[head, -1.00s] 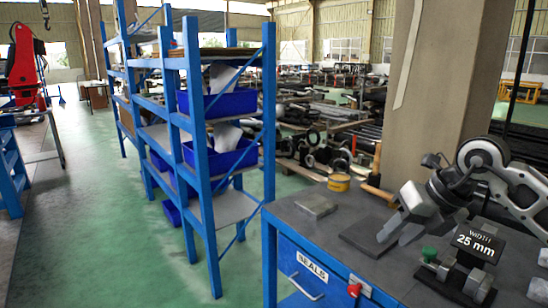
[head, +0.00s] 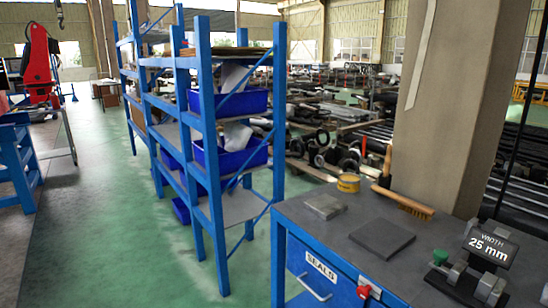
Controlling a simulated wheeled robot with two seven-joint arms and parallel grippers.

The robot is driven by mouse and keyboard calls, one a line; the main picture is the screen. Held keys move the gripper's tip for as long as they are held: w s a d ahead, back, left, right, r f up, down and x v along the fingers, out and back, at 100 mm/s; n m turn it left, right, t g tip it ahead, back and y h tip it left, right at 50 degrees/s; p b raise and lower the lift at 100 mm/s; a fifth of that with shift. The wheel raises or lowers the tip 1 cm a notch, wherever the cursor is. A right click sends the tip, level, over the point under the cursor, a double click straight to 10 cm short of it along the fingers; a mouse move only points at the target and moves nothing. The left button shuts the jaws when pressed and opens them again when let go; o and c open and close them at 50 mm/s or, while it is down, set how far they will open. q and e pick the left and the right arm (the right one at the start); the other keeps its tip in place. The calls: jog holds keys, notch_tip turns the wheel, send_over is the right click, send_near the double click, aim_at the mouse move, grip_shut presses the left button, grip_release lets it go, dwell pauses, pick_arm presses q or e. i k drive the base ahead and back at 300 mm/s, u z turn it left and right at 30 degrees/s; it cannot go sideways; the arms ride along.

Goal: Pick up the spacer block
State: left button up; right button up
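A flat grey metal block (head: 324,206), which may be the spacer block, lies on the dark bench top (head: 345,262) near its left edge. A thin dark square plate (head: 382,238) lies bare to the right of it. A measuring fixture (head: 468,278) with metal jaws and a green knob stands at the right; its display (head: 490,244) reads "WIDTH 25 mm". I cannot tell whether anything sits between its jaws. Neither of my grippers is in view.
A blue shelf rack (head: 202,150) with blue bins stands left of the bench. Green floor is open further left.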

aim_at(487, 282)
jog(key=z, duration=1.25)
